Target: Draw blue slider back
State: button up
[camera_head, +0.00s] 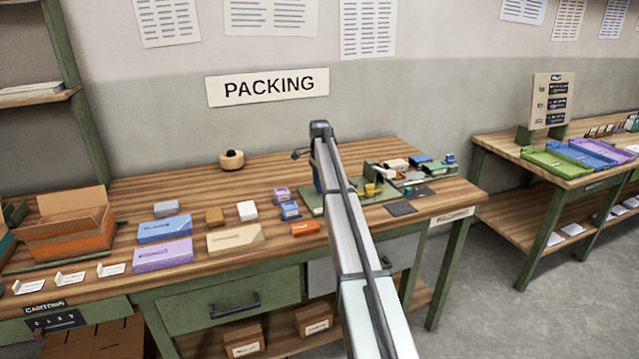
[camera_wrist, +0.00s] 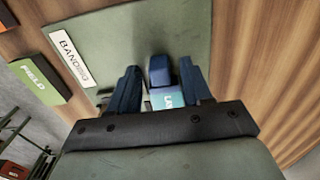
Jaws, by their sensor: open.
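A blue block (camera_wrist: 159,70), which looks like the blue slider, stands over a green board (camera_wrist: 120,35) in the wrist view. A pale teal piece with partly hidden lettering (camera_wrist: 167,101) sits just below it in the picture. My gripper (camera_wrist: 158,80) is open, with one dark blue finger on each side of the block. I cannot tell whether either finger touches it. The palm hides the near part of the board. In the head view my arm covers part of the green board (camera_head: 312,199), and I cannot make out the slider there.
A white BANDING label (camera_wrist: 70,57) and a green FIELD block (camera_wrist: 37,82) lie left of the gripper. In the head view, small boxes, an orange block (camera_head: 305,229) and a loaded green tray crowd the board's surroundings. Bare wood (camera_head: 290,165) shows behind.

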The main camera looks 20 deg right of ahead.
grip_shut()
dwell(0.3)
dwell(0.3)
